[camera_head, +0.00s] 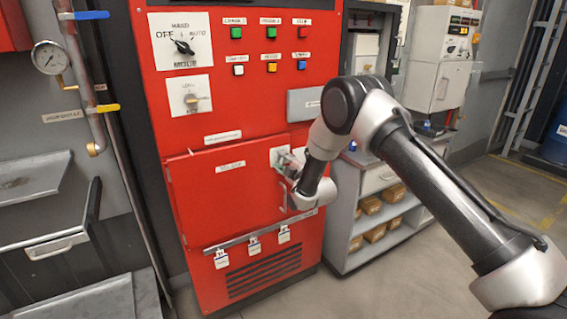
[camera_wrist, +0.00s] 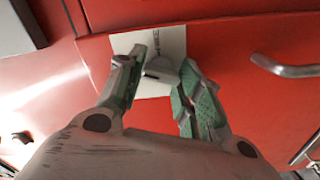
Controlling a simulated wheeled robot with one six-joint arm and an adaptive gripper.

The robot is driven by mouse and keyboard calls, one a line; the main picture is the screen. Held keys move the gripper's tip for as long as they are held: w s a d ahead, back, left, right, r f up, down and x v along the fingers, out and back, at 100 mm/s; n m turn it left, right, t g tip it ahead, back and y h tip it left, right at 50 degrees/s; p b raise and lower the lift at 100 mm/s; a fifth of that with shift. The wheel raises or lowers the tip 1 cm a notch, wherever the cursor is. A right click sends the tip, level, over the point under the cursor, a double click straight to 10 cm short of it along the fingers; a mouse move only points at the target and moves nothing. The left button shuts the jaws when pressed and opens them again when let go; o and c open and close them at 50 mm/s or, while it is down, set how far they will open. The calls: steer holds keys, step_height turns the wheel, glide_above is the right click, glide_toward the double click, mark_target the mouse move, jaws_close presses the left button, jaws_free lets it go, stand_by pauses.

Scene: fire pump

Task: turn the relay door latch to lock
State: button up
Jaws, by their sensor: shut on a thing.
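The relay door (camera_head: 228,182) is a red panel in the lower half of the red cabinet, and it looks closed. Its latch (camera_wrist: 160,68) is a small grey knob on a white plate (camera_wrist: 168,42), near the door's upper right corner. My gripper (camera_head: 288,160) is at this plate in the head view, and the hand hides most of the latch there. In the wrist view, my gripper (camera_wrist: 160,77) has its two green-padded fingers on either side of the knob, shut on it. The latch's lettering is too small to read.
A metal door handle (camera_wrist: 285,68) is right of the latch in the wrist view. Padlock tags hang on a bar (camera_head: 262,232) below the door. A grey shelf unit (camera_head: 375,205) stands close on the right. Open floor lies in front.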

steer(key=n, duration=0.4)
steer(key=shift+f+n, duration=0.15)
steer(key=shift+n, duration=0.15)
stand_by(0.4)
steer(key=o, duration=1)
steer(key=v, duration=1.2)
